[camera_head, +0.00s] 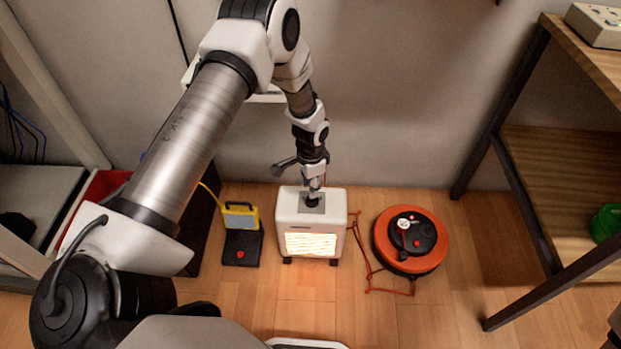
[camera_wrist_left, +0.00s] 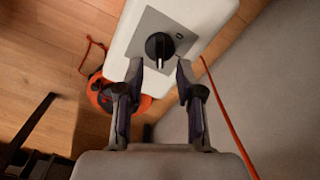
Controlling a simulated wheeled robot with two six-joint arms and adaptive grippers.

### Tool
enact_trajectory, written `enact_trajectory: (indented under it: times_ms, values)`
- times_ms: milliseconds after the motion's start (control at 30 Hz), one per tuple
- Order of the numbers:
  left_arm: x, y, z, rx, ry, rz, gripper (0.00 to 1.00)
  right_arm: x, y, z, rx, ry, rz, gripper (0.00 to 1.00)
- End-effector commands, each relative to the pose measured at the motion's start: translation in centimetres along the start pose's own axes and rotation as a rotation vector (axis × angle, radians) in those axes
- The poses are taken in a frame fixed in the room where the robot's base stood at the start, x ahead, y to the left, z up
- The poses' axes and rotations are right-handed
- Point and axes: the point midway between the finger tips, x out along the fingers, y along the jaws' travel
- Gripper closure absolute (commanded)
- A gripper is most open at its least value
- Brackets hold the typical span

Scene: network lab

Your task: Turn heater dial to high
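The white heater (camera_head: 283,215) stands on the wooden floor against the wall, its front grille glowing orange. Its black dial (camera_head: 312,203) sits on a grey plate on the top face. In the left wrist view the dial (camera_wrist_left: 160,46) shows a light pointer line. My left gripper (camera_head: 314,188) reaches down from above to the dial. In the wrist view the left gripper (camera_wrist_left: 160,68) is open, with one fingertip on either side of the dial's near edge. Contact with the dial cannot be told. My right gripper is not in view.
An orange cable reel (camera_head: 425,258) with a red cord lies right of the heater. A yellow work lamp (camera_head: 241,216) on a black base stands to its left. A wooden shelf unit (camera_head: 560,170) is at the right. The wall is close behind the heater.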

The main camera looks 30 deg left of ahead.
Motion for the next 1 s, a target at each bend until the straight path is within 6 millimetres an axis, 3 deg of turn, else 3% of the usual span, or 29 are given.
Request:
enact_trajectory:
  times_ms: [33,200,367,867,1000]
  values:
    - [-1.6,-0.1,-0.1,0.001,0.004,-0.002,0.64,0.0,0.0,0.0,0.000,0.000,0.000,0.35]
    - [-5.4,-0.1,0.0,0.001,0.002,-0.001,0.64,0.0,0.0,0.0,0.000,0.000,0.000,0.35]
    - [-7.1,0.0,0.0,0.000,0.000,0.000,0.64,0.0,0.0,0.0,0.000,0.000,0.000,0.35]
    - [-7.2,0.0,0.1,0.001,-0.001,0.001,0.64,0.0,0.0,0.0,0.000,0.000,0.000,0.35]
    - [-4.9,1.2,1.2,0.014,-0.049,0.021,0.64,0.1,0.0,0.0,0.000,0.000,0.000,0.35]
